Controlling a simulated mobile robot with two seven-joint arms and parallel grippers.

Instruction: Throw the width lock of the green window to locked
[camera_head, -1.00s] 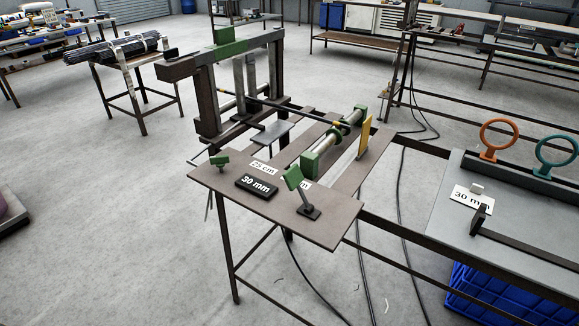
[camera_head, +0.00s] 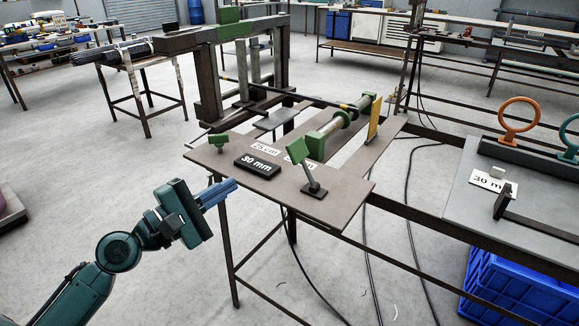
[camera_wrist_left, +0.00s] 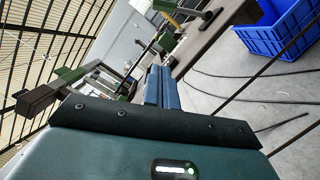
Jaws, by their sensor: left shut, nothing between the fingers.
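The brown work table (camera_head: 335,205) carries a green-headed lever (camera_head: 306,158) on a dark base, tilted up and to the left. A smaller green handle (camera_head: 218,142) stands at the table's left edge. I cannot tell which one is the width lock. Green blocks with a metal roller (camera_head: 335,130) sit behind, and a dark frame with a green top block (camera_head: 235,30) stands farther back. My left gripper (camera_head: 231,187) is shut and empty, left of the table's front and apart from both handles. Its blue fingers show in the left wrist view (camera_wrist_left: 161,86). My right gripper is not in view.
A black "30 mm" plate (camera_head: 257,166) lies between the two handles. A yellow plate (camera_head: 375,118) stands at the table's right. A grey bench with an orange ring (camera_head: 519,120) is at right, above a blue crate (camera_head: 515,285). Floor in front of the table is mostly clear.

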